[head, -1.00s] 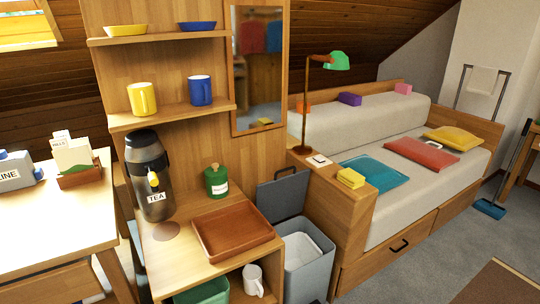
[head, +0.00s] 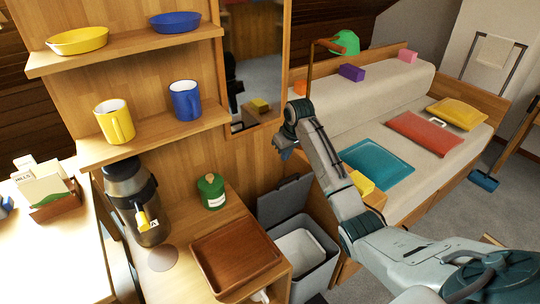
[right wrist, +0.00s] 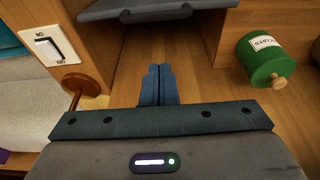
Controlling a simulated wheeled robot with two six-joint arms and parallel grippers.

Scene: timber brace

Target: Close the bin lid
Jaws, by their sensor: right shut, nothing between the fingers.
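The grey bin (head: 318,279) stands on the floor between the wooden shelf unit and the bed end. Its dark grey lid (head: 284,203) is open, tilted up at the back of the bin. My right gripper (head: 281,152) is above the lid, near the wooden panel, and apart from the lid. In the right wrist view its fingers (right wrist: 156,85) are together and empty, with the lid (right wrist: 150,10) at the top edge. My left gripper is not in view.
A brown tray (head: 236,252), a green canister (head: 211,190) and a tea dispenser (head: 137,205) stand on the counter left of the bin. A yellow block (head: 361,183) is partly behind my right arm. A mirror (head: 255,70) hangs above.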

